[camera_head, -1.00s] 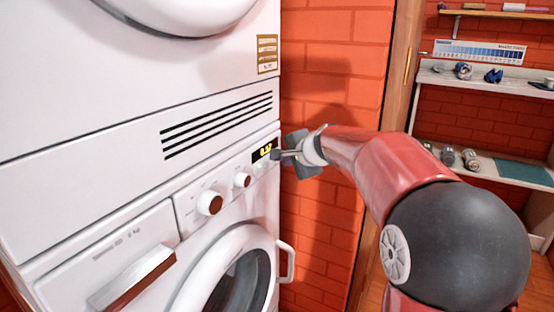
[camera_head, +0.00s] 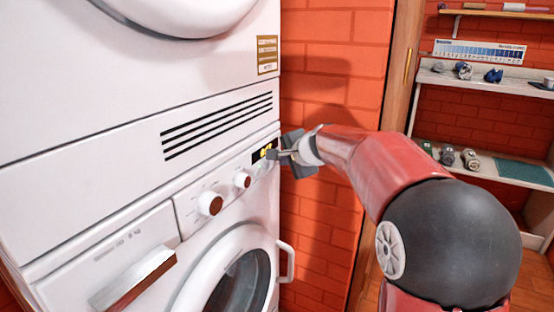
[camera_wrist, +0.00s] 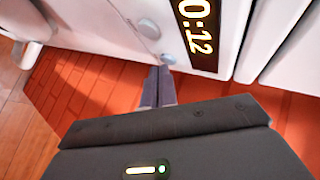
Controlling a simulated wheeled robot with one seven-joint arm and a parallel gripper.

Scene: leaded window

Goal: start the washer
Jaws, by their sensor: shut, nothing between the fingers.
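The white washer (camera_head: 150,232) stands at the left, with its control panel below a slotted vent. Its lit display (camera_head: 257,155) is partly hidden by my gripper in the head view. In the wrist view the display (camera_wrist: 202,30) reads 0:12 in yellow. Beside it are two round pale buttons, an upper one (camera_wrist: 149,28) and a lower one (camera_wrist: 168,59). My gripper (camera_head: 272,155) is shut and empty at the panel's right end. In the wrist view its fingertips (camera_wrist: 159,70) are right by the lower button; I cannot tell whether they touch it.
Two brown-faced knobs (camera_head: 210,203) sit left of the display. The round washer door (camera_head: 240,285) is below, with a handle (camera_head: 287,262) sticking out at its right. A brick wall (camera_head: 325,235) is close on the right. Shelves (camera_head: 485,80) with small items stand farther right.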

